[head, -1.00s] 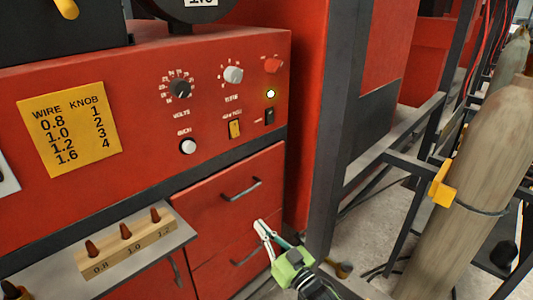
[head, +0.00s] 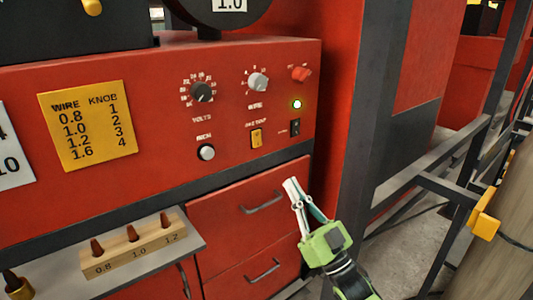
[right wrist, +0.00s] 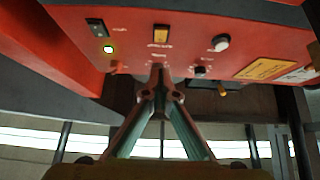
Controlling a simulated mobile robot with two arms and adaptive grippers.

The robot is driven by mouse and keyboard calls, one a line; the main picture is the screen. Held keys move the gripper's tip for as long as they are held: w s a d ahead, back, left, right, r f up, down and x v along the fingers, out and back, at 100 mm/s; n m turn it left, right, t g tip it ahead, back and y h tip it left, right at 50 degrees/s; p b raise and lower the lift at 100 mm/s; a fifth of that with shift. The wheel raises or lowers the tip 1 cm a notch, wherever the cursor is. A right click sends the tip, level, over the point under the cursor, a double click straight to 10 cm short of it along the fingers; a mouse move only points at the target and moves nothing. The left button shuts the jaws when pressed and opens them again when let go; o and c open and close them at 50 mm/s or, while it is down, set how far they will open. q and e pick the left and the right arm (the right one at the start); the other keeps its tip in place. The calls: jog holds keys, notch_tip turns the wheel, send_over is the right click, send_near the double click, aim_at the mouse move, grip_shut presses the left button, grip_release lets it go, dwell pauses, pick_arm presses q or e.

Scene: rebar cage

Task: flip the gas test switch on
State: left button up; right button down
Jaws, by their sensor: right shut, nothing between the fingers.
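The gas test switch (head: 256,138) is a small yellow rocker on the red panel, under a small label and right of a round white button. It also shows in the right wrist view (right wrist: 161,33) at the top middle. I cannot tell which way the rocker is tipped. My right gripper (head: 291,183) is shut and empty, its fingertips pointing up, below and right of the switch in the head view. In the right wrist view the closed fingertips (right wrist: 158,72) appear just below the switch, seemingly apart from it. My left gripper is not in view.
A black switch (head: 295,127) sits right of the yellow one, below a lit green lamp (head: 297,104). Knobs (head: 202,92) and a red knob (head: 301,73) are above. Drawer handles (head: 262,202) stick out below. A wooden block with pegs (head: 135,247) stands at lower left.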

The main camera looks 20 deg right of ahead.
aim_at(258, 146)
jog(key=shift+w+a+r+p, duration=0.6)
jog(key=shift+w+r+p, duration=0.15)
jog(key=shift+w, duration=0.9)
jog(key=shift+w+a+r+p, duration=0.65)
jog(key=shift+w+r, duration=0.15)
jog(key=shift+w, duration=0.9)
jog(key=shift+w+a+r+p, duration=0.6)
jog(key=shift+w+r+p, duration=0.15)
jog(key=shift+w, duration=0.9)
jog(key=shift+w+a+f+b, duration=0.1)
jog(key=shift+w+f+b, duration=0.25)
jog(key=shift+b, duration=0.65)
jog(key=shift+r, duration=0.15)
jog(key=shift+w, duration=0.15)
